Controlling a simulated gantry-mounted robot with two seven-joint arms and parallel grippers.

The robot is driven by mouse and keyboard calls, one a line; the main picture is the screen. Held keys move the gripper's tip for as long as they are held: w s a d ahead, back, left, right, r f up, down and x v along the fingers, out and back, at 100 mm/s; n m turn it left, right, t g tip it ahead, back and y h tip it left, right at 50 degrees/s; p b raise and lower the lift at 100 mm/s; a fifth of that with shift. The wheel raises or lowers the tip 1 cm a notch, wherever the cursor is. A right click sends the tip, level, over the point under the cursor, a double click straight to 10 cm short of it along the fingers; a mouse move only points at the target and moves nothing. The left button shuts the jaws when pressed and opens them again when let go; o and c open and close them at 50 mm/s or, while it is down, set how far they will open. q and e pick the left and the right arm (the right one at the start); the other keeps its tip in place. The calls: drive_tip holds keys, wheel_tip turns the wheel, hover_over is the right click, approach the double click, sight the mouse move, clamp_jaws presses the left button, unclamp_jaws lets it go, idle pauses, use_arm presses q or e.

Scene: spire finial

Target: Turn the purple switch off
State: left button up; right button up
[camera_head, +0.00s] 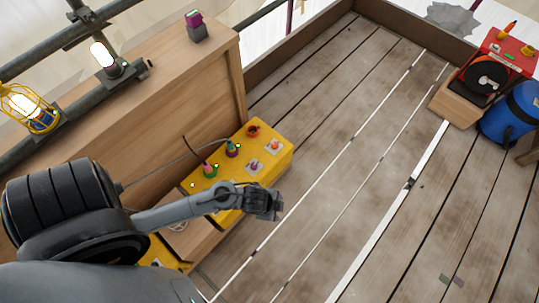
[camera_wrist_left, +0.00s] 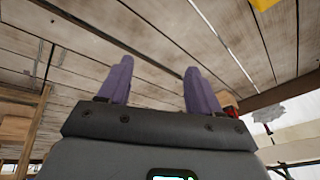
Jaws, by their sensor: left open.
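A yellow control box (camera_head: 283,158) stands beside the wooden panel in the head view. A small switch that looks purple (camera_head: 255,166) sits on a pale plate on its top; its on or off position is too small to tell. An orange switch (camera_head: 274,146) sits on a similar plate behind it. My left gripper (camera_head: 268,205) is just right of the box's near end, in front of the purple switch and apart from it. In the left wrist view its two purple fingers (camera_wrist_left: 159,68) are spread with nothing between them. My right gripper is not in view.
Cabled connectors (camera_head: 232,149) and a red knob (camera_head: 253,131) are also on the box. A lit lamp (camera_head: 104,56), a lit caged lamp (camera_head: 32,110) and a small purple-topped block (camera_head: 195,26) are along the panel. The plank floor (camera_head: 340,150) to the right is largely clear.

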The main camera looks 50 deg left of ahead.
use_arm(q)
wheel_tip(320, 180, down, 9)
drive_tip(key=w+a+m+b, duration=0.1)
drive_tip(key=a+m+b, duration=0.1)
drive_tip(key=m+b, duration=0.1)
drive_tip(key=m+g+y+b, duration=0.1)
drive_tip(key=m+g+b, duration=0.25)
drive_tip(key=b, duration=0.95)
hover_over(254, 165)
wheel_tip(254, 165, down, 12)
drive_tip(key=r, duration=0.1)
wheel_tip(254, 165, down, 10)
drive_tip(key=b, duration=0.6)
drive_tip(key=shift+s+f, duration=0.1)
drive_tip(key=shift+f, duration=0.1)
drive_tip(key=shift+c, duration=0.3)
